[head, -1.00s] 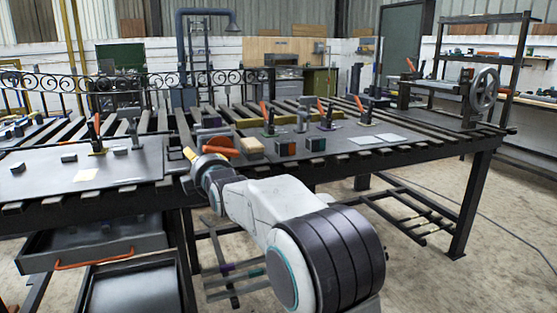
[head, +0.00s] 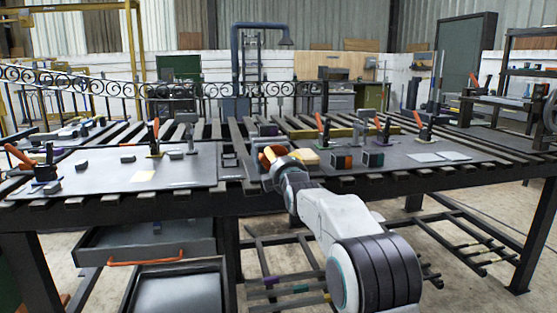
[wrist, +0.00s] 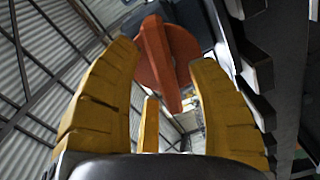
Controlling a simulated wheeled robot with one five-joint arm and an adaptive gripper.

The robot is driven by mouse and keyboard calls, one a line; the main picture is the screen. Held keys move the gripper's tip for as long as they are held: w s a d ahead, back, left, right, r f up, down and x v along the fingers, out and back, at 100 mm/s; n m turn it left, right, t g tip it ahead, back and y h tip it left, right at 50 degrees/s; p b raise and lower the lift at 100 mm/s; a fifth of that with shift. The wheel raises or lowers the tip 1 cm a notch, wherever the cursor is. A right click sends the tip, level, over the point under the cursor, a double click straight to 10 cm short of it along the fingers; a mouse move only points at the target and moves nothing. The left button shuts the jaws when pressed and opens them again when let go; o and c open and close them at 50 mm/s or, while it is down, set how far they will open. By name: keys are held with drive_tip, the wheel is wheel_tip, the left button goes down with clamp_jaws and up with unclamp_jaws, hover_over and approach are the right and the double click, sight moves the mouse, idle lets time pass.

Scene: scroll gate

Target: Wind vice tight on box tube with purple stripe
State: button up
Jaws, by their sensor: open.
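My gripper (head: 271,162) is over the front edge of the bench, with its yellow fingers open. In the wrist view my gripper (wrist: 164,62) has an orange-red disc with a raised crossbar (wrist: 158,60) ahead, between its fingertips; I cannot tell whether they touch. In the head view the disc is mostly hidden by my gripper. Behind it stands a dark grey block with a purplish patch (head: 268,130), perhaps the vice; its jaws are not clear. A purple-banded bar (head: 270,282) lies low under the bench, beside bars with teal and yellow bands.
The slatted bench (head: 110,209) spans the view. Clamps with orange handles stand on the left plate (head: 110,178) and right plate (head: 400,155). Two small dark blocks (head: 343,161) and a tan block (head: 307,158) sit right of my gripper. An open drawer (head: 150,243) juts out below.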

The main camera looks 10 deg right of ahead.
drive_tip(key=shift+w, duration=0.75)
drive_tip(key=shift+c, duration=0.4)
clamp_jaws()
